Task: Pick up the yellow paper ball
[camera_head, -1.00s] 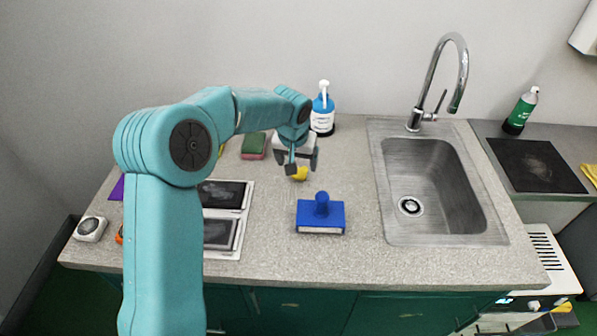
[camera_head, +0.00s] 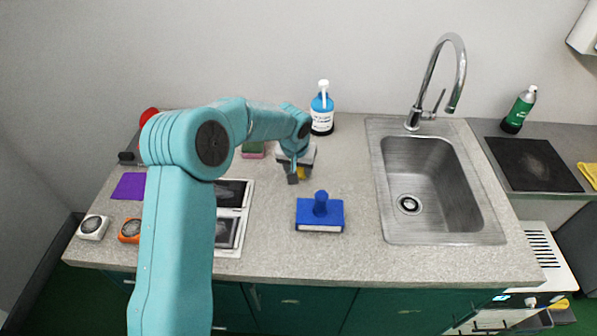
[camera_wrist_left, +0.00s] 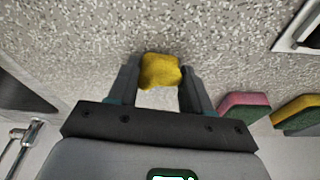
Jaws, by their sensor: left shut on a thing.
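The yellow paper ball (camera_wrist_left: 160,71) is a small crumpled lump between the fingertips of my left gripper (camera_wrist_left: 158,85) in the left wrist view. The gripper is shut on it, one finger on each side. In the head view my left gripper (camera_head: 298,176) is over the back middle of the counter, and only a bit of the yellow ball (camera_head: 301,172) shows beside a finger. I cannot tell whether the ball touches the counter. My right gripper is not in view.
A blue-handled block (camera_head: 320,214) stands in front of the gripper. A blue pump bottle (camera_head: 322,112) stands behind it. A sponge (camera_head: 252,151) lies to the left, and the sink (camera_head: 436,190) is to the right. The counter's front middle is clear.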

